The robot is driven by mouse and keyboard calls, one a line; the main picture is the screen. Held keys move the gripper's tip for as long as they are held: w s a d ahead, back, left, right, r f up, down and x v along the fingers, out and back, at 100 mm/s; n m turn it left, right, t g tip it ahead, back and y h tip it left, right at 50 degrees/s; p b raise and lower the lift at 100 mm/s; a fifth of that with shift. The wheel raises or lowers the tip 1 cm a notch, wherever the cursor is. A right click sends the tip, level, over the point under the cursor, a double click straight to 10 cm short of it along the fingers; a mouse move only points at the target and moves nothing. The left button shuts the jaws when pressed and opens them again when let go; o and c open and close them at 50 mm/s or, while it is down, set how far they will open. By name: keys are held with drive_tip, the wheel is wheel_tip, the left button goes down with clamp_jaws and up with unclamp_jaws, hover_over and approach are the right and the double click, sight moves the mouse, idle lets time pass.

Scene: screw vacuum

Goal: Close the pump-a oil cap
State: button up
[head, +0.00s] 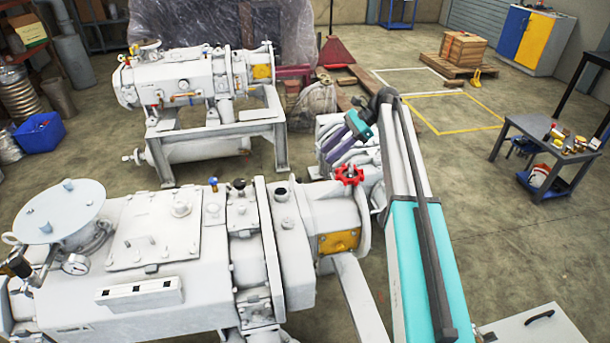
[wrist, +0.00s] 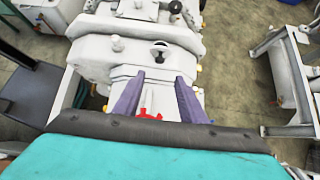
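A red, lobed handwheel-like cap (head: 348,174) sits on top of the right end of the near white pump (head: 165,255). I cannot tell for certain that it is the oil cap. In the wrist view the red cap (wrist: 149,116) shows low between the purple fingers, partly cut off by my own arm. My gripper (head: 333,155) is just above and beside the red cap in the head view. In the wrist view its fingers (wrist: 159,76) are spread apart with nothing held between them. Any contact with the cap cannot be told.
A round port (head: 281,190), a black knob (head: 239,184) and a blue-topped fitting (head: 213,184) stand on the near pump, left of the red cap. A second white pump (head: 200,80) stands behind on a frame. A dark table (head: 550,140) with small items stands at right. Open floor lies between.

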drive_tip(key=p+x, duration=0.3)
drive_tip(key=x, duration=1)
drive_tip(key=shift+p, duration=0.35)
drive_tip(key=shift+c, duration=0.5)
clamp_jaws()
drive_tip(key=shift+r, duration=0.1)
